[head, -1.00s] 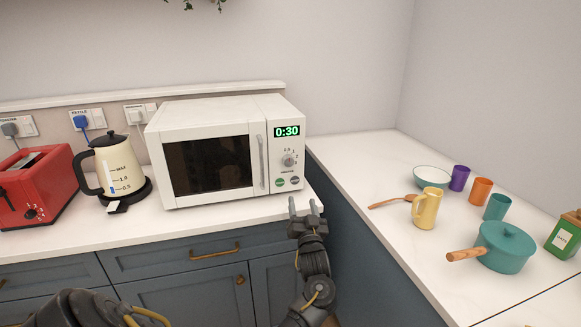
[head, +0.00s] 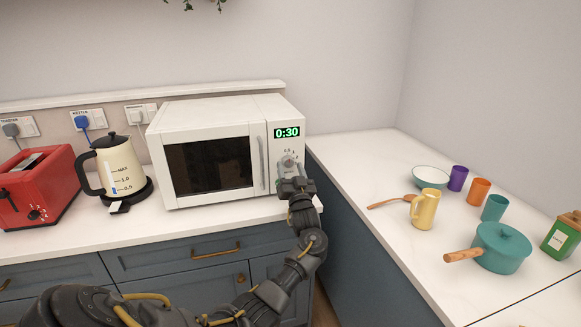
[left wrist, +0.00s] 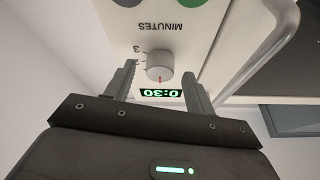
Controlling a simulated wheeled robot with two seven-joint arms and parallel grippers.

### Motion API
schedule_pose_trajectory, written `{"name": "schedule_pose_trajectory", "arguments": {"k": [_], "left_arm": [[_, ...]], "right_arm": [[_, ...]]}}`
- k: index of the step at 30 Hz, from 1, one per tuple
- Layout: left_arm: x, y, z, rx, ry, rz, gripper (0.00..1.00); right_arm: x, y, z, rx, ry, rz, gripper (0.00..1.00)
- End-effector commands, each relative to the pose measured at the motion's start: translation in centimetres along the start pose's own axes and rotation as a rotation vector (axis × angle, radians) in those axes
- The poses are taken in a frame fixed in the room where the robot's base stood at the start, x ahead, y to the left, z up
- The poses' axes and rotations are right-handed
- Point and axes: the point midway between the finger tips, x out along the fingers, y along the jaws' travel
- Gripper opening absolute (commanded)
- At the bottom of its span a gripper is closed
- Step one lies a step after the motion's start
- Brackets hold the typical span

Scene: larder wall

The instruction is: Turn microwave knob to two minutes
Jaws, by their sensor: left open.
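The white microwave (head: 210,110) stands on the counter, its door shut. Its green display (head: 287,132) reads 0:30. The grey round knob (head: 288,161) sits below the display and is partly hidden by my left gripper (head: 290,172). In the left wrist view the knob (left wrist: 160,66) appears upside down between my two open fingers, with a visible gap on each side. Its red mark points toward the display (left wrist: 160,93). The word MINUTES and a 3 show on the panel. My right gripper is not in view.
The microwave's door handle (head: 263,163) stands out just left of the knob. A cream kettle (head: 118,170) and a red toaster (head: 40,185) stand further left. The right counter holds a yellow mug (head: 425,210), a teal pot (head: 502,248) and several other items.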

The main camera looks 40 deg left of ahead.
Motion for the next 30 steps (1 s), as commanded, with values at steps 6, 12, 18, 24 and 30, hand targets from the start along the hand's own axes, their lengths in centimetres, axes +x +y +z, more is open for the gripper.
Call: {"name": "schedule_pose_trajectory", "arguments": {"k": [6, 12, 18, 24, 30], "left_arm": [[0.88, 0.03, 0.01, -0.001, 0.000, 0.001, 0.55], [0.87, 0.03, 0.02, -0.001, 0.000, 0.001, 0.55], [0.85, 0.03, 0.02, -0.001, 0.000, 0.001, 0.28], [0.84, 0.03, 0.01, 0.000, 0.000, 0.001, 0.10], [0.91, -0.06, -0.15, 0.028, 0.001, 0.012, 0.10]], "right_arm": [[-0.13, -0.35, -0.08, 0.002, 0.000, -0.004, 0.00], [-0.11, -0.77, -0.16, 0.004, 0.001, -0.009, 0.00], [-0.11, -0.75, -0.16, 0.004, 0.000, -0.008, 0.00], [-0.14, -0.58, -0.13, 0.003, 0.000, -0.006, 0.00], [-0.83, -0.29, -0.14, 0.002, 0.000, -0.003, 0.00]]}}
